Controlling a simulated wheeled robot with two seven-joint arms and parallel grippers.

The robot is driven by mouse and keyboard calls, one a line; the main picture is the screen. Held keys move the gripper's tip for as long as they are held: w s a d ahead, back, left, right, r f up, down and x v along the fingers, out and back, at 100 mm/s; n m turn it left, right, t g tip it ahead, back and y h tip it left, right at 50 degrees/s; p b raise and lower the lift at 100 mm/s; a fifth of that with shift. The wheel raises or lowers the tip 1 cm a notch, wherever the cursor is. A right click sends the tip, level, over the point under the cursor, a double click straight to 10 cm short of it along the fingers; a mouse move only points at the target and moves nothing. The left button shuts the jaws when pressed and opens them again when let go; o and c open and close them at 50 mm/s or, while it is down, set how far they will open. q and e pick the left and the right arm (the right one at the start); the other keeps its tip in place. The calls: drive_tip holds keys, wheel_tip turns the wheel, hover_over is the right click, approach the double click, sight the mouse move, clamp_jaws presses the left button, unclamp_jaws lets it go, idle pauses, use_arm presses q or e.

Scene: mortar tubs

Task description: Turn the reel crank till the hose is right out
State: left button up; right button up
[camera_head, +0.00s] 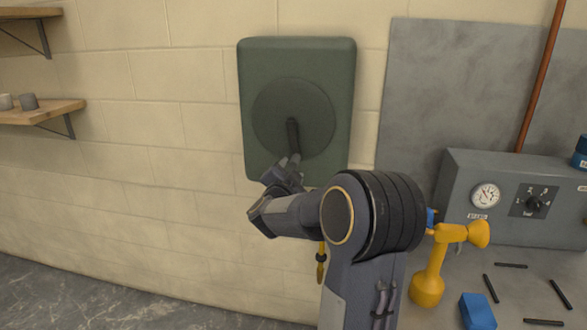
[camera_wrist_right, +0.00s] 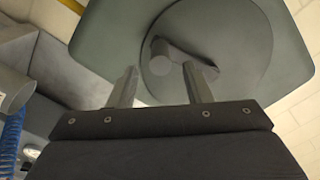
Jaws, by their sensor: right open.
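The hose reel is a dark green rounded box (camera_head: 255,75) on the block wall, with a round disc (camera_head: 270,105) on its front. A dark crank (camera_head: 292,132) points down from the disc's middle in the head view; its hub and arm also show in the wrist view (camera_wrist_right: 180,55). My right gripper (camera_head: 293,160) is at the crank's lower end. A short yellow hose end (camera_head: 321,268) hangs below the reel, partly hidden by my arm. My left gripper is out of view.
Right of the reel, a grey panel stands behind a bench with a grey control box (camera_head: 510,225) with gauge and knob. A yellow tool (camera_head: 428,285), a blue block (camera_head: 477,311) and several black rods lie there. Wooden shelves (camera_head: 40,112) are at far left.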

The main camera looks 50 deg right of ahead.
drive_tip(key=v, duration=0.2)
drive_tip(key=shift+s+a, duration=0.2)
drive_tip(key=shift+a, duration=0.15)
